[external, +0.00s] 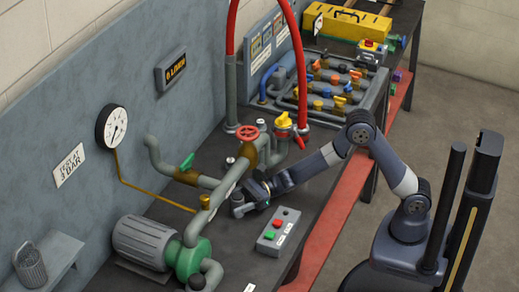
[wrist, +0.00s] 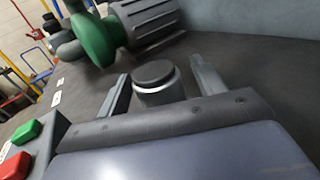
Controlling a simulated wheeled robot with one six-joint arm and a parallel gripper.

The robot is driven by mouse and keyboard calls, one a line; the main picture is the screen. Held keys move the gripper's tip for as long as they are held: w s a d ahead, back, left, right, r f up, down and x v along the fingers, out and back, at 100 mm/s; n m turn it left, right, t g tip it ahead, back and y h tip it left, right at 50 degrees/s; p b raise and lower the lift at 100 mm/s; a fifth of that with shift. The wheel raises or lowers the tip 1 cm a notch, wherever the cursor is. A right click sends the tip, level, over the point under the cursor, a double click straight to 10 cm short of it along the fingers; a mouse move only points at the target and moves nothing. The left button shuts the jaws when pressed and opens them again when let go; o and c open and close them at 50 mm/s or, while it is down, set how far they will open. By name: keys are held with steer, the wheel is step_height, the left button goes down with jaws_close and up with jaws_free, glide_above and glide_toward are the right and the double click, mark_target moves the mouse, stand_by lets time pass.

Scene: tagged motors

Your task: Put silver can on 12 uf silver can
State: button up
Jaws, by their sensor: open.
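A silver can (wrist: 158,90) with a dark flat top stands upright on the dark bench in the wrist view. My gripper (wrist: 160,82) is open, with one finger on each side of this can. Small gaps show between the fingers and the can, and its lower part is hidden by the gripper body. In the external view my gripper (external: 248,195) is low over the bench, with a small grey cylinder (external: 238,205) at its fingers. Another small silver piece (external: 230,161) stands farther back near the pipes. No 12 uf marking is readable, so I cannot tell which can bears it.
A control box (external: 278,231) with red and green buttons sits close to my gripper. A green and grey motor pump (external: 158,246) stands at the front left. Pipes with a red valve wheel (external: 247,132) rise behind. The bench's red lower shelf (external: 327,226) runs along the right.

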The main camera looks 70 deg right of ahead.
steer(key=shift+w+a, duration=0.3)
steer(key=shift+a, duration=0.1)
steer(key=c, duration=1.2)
steer(key=shift+s+r, duration=0.1)
